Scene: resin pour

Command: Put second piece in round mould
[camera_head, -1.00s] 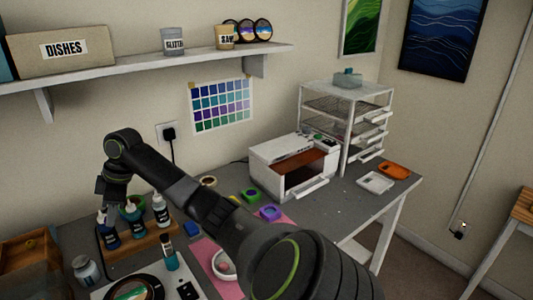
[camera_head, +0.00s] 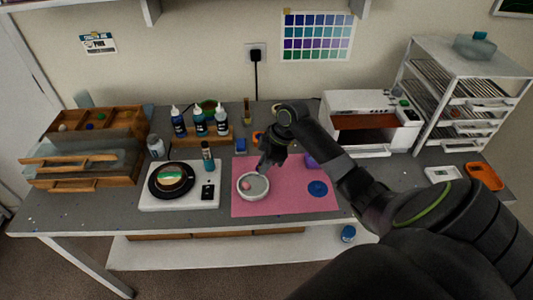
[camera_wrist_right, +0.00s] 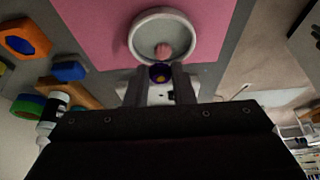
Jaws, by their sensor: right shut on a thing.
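The round mould (camera_head: 253,197) is a whitish dish on the pink mat (camera_head: 290,200). A pink piece (camera_head: 246,187) lies inside it, left of its middle. The mould also shows in the right wrist view (camera_wrist_right: 143,38), with the pink piece (camera_wrist_right: 163,50) near its lower rim. My right gripper (camera_head: 263,170) is just above and behind the mould's far right side. In the right wrist view it (camera_wrist_right: 160,78) is shut on a small dark blue-purple piece (camera_wrist_right: 160,73) with a yellowish middle. The held piece is apart from the pink piece. My left gripper is out of view.
A scale (camera_head: 180,197) with a black dish stands left of the mat. Bottles (camera_head: 200,122) stand on a wooden stand behind. A wooden compartment tray (camera_head: 95,122) with small pieces is far left. A blue disc (camera_head: 318,188) lies on the mat. The white oven (camera_head: 372,105) is back right.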

